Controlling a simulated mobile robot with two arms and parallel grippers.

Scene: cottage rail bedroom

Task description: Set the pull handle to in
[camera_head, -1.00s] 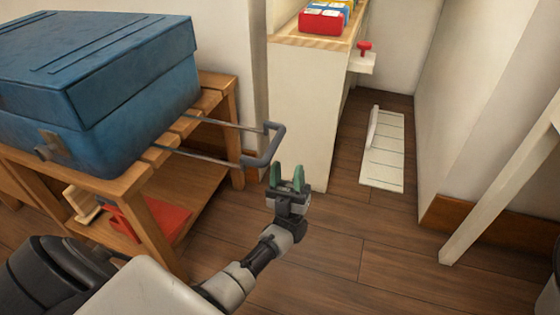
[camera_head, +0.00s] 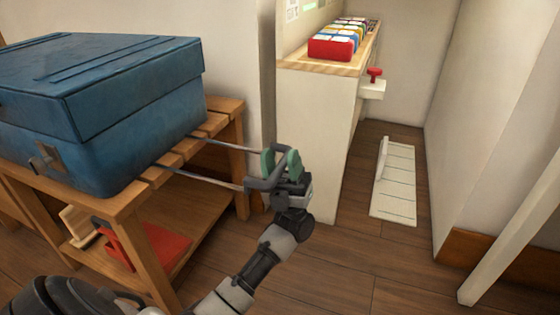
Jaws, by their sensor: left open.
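The pull handle (camera_head: 209,178) is a grey U-shaped bar on two thin rods. It sticks out to the right from beside the blue case (camera_head: 135,140) on the wooden slatted stand, so it is extended. My left gripper (camera_head: 281,163) is at the handle's outer end, its green fingers open around or right beside the grip bar. Part of the bar is hidden by the fingers, and I cannot tell whether they touch it. My right gripper is not in view.
The wooden stand (camera_head: 226,108) has a lower shelf with a red item (camera_head: 150,247). A white cabinet (camera_head: 315,140) with coloured boxes (camera_head: 332,46) stands behind the gripper. A white panel (camera_head: 394,185) lies on the floor to the right. Floor in front is clear.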

